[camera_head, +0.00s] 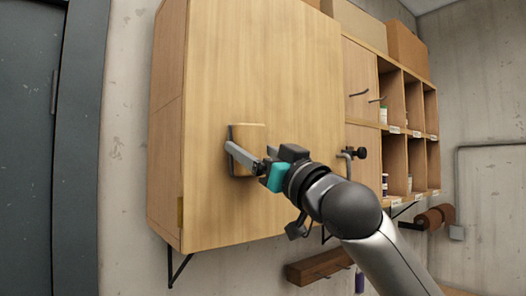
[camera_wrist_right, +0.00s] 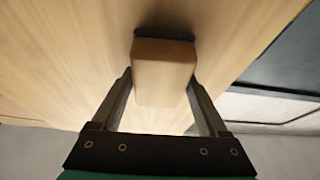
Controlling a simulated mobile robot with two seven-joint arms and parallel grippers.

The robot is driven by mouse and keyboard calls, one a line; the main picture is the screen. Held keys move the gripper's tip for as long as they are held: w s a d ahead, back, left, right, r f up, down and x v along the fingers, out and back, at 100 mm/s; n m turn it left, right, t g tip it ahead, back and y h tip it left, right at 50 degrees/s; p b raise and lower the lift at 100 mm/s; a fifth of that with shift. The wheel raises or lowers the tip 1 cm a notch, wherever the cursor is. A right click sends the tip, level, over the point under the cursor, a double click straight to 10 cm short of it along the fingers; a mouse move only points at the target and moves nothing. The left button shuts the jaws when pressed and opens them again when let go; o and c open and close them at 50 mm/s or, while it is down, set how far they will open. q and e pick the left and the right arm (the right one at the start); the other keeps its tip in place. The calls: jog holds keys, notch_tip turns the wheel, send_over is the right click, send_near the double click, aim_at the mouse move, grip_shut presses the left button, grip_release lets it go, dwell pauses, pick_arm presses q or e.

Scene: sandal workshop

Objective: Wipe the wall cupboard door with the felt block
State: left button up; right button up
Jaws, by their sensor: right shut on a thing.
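The wall cupboard door (camera_head: 262,75) is a large light-wood panel, shut, on the left of the wall unit; it fills the top of the right wrist view (camera_wrist_right: 75,50). The felt block has a tan wooden body (camera_head: 248,138) with a dark felt edge, and lies against the lower left part of the door. In the right wrist view the block (camera_wrist_right: 163,75) sits between the two fingers, its dark felt side toward the door. My right gripper (camera_head: 236,160) is shut on the block. My left gripper is not in view.
Open cubbyholes (camera_head: 413,100) with small jars stand right of the door. A hook or handle (camera_head: 350,155) sticks out near my right wrist. A wooden rail (camera_head: 318,266) is on the wall below. A dark grey door (camera_head: 28,150) stands at far left.

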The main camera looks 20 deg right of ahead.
jog(key=shift+s+a, duration=0.1)
jog(key=shift+s, duration=0.05)
jog(key=shift+s+d+b, duration=0.2)
jog(key=shift+s+d, duration=0.15)
jog(key=shift+s, duration=0.55)
jog(key=shift+s+d+b, duration=0.15)
jog(key=shift+s+d, duration=0.15)
jog(key=shift+s, duration=0.6)
jog(key=shift+s+d+b, duration=0.2)
jog(key=shift+s+d, duration=0.15)
jog(key=shift+s, duration=0.55)
jog(key=s, duration=0.1)
jog(key=s+d, duration=0.1)
jog(key=shift+s, duration=0.4)
